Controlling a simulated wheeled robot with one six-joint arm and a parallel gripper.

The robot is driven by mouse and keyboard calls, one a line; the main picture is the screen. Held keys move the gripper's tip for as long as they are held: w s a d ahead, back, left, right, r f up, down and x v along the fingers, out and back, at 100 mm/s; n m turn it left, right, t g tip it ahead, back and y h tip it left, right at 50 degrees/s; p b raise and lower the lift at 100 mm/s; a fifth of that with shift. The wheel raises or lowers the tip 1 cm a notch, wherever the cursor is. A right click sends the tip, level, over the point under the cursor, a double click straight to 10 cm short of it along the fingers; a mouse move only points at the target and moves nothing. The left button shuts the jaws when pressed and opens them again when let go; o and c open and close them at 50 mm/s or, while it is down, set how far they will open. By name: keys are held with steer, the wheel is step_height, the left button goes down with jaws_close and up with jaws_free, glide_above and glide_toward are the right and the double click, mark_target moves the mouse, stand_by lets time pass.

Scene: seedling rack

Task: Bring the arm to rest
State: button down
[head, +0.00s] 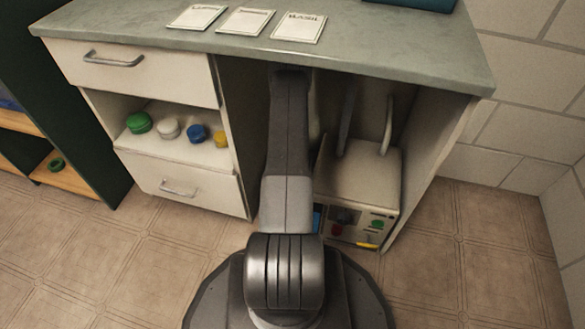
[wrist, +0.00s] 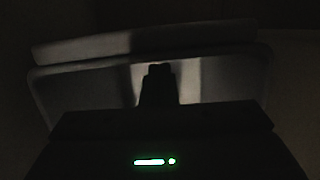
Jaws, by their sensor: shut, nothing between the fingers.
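My arm (head: 287,130) rises from my round base and reaches into the open bay under the counter, where its far end goes out of sight below the worktop. My gripper is hidden in the head view. In the wrist view my gripper (wrist: 158,72) shows as a dark narrow shape with its fingers together and nothing held. A dim, pale surface lies beyond the fingers; it is too dark to tell what it is or how near.
The counter (head: 400,58) overhangs my arm, with three white cards on top. A cream machine (head: 358,180) stands in the bay close right of my arm. Left are a drawer (head: 135,75) and a shelf with coloured lids (head: 139,123). Floor is clear at right.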

steer(key=v, duration=0.3)
steer(key=shift+f, duration=0.15)
stand_by(0.3)
steer(key=x, duration=0.5)
steer(key=shift+w+f+p, duration=0.1)
steer(key=shift+p, duration=0.4)
steer(key=shift+p+x, duration=0.8)
steer(key=shift+x, duration=0.1)
steer(key=shift+f, duration=0.25)
steer(key=shift+s+a+r, duration=0.1)
steer(key=shift+s+a, duration=0.05)
steer(key=shift+s, duration=0.7)
steer(key=shift+r, duration=0.1)
